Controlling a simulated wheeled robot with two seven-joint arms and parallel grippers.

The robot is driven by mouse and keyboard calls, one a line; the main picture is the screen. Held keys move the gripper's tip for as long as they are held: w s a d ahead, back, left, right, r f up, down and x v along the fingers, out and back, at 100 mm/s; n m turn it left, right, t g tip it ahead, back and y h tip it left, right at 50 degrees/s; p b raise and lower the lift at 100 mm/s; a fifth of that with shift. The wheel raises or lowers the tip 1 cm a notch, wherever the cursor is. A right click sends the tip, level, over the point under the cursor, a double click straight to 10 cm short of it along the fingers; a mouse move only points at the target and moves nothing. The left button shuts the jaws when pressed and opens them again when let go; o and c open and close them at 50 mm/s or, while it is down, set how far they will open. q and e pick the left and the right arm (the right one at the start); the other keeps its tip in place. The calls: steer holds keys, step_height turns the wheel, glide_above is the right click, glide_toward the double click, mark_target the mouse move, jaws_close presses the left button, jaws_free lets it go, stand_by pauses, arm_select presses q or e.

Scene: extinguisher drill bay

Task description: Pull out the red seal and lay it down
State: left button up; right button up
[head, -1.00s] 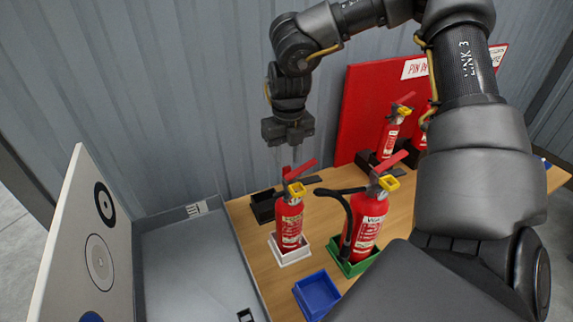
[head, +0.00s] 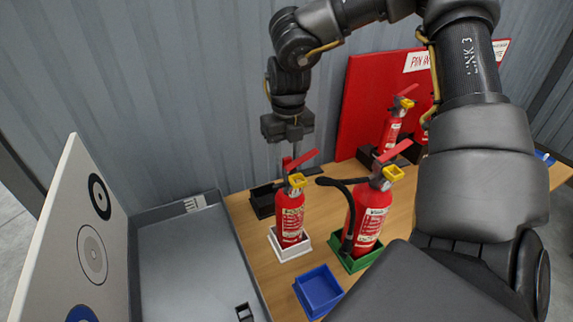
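A red fire extinguisher (head: 290,214) with a yellow collar and red lever stands upright in a white tray (head: 291,251). A small red piece (head: 287,163) shows at its top beside the lever; it may be the red seal, but it is too small to be sure. My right gripper (head: 294,150) points down just above this extinguisher's head. Its fingers are dark and small here, and I cannot tell whether they are open or touch anything. My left gripper is out of view.
A second extinguisher (head: 371,217) with a black hose stands in a green tray (head: 351,262). An empty blue tray (head: 319,289) lies in front. A black tray (head: 262,203) is at the left. A red board (head: 362,108) stands behind. A grey bin (head: 188,260) borders the table's left.

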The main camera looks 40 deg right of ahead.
mark_target(287, 158)
steer(key=shift+c, duration=0.2)
jaws_close()
steer(key=shift+r+p, duration=1.4)
steer(key=shift+r, duration=1.1)
steer(key=shift+r, duration=0.15)
steer(key=shift+s+a+r+p, duration=0.1)
steer(key=shift+r+p, duration=0.55)
steer(key=shift+r, duration=0.7)
